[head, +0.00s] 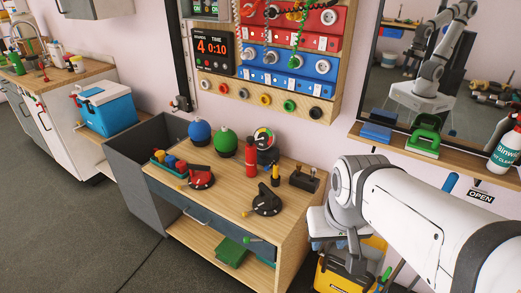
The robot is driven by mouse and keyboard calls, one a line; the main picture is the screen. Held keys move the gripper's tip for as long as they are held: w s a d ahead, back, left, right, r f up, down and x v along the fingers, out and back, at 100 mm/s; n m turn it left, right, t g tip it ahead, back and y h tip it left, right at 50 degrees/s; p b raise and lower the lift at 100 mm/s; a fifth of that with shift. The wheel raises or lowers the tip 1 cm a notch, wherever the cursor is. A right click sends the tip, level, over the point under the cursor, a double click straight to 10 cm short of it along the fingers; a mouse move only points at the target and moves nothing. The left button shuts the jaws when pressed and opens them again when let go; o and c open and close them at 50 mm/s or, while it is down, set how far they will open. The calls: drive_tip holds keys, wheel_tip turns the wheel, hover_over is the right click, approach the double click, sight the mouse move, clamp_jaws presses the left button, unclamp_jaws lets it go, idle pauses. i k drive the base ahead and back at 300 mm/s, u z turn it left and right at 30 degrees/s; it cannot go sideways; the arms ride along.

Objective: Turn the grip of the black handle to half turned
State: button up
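A black handle (267,199) sits on a round dark base on the wooden workbench (225,168), near its front right. Its grip points up and a little to the left; its exact turn is hard to tell from this angle. My gripper (351,262) hangs at the end of my white arm, to the right of the bench and lower in the picture. It is apart from the black handle. Its fingers are small and dark here, so I cannot tell whether they are open or shut. A similar red handle (200,176) sits to the left of the black one.
Close behind the black handle stand a red bottle (251,160), a yellow-and-black upright lever (275,176) and a black box (304,180). Blue (199,132) and green (226,143) round objects stand farther back. A yellow bucket (338,282) is below my gripper. A shelf and mirror (408,62) are at right.

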sight(267, 201)
drive_tip(key=u, duration=0.05)
drive_tip(key=i, duration=0.95)
drive_tip(key=z, duration=0.05)
